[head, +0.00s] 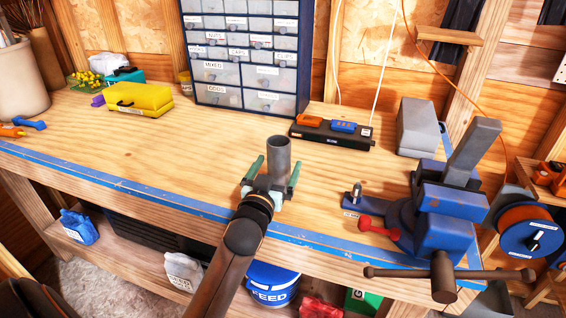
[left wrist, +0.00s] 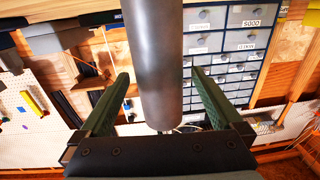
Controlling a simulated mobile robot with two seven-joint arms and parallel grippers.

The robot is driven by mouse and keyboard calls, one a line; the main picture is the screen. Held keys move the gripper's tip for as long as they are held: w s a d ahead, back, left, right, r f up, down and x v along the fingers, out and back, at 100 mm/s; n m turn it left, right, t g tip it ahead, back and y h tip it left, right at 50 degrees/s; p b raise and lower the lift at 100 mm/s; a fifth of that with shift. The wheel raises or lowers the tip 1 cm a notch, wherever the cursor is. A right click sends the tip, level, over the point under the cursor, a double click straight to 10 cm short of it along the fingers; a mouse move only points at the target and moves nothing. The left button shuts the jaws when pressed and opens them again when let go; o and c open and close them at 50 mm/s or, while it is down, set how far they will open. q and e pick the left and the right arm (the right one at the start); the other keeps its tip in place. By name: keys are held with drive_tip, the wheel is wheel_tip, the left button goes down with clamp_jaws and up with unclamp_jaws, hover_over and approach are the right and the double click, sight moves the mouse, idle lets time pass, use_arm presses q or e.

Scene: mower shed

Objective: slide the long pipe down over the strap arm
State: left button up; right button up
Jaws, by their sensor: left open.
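A dark grey pipe (head: 278,153) stands about upright over the front of the bench. Its lower end is hidden behind my left gripper in the head view. My left gripper (head: 270,177) is open, with its green fingers on either side of the pipe. In the left wrist view the pipe (left wrist: 155,65) runs between the fingers (left wrist: 163,95), with gaps at both sides. A grey bar (head: 472,150) rises tilted from the blue vise (head: 440,220) at the right; it may be the strap arm, but I cannot tell for sure. My right gripper is out of view.
Behind the pipe stand a drawer cabinet (head: 248,45) and a black tray (head: 330,133). A red-handled tool (head: 378,228) lies beside the vise, whose handle bar (head: 450,274) sticks out in front. The bench between pipe and vise is mostly clear.

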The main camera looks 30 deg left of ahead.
use_arm(q)
drive_tip(key=shift+s+r, duration=0.1)
drive_tip(key=shift+c, duration=1)
drive_tip(key=c, duration=1.4)
drive_tip(key=shift+r, duration=0.1)
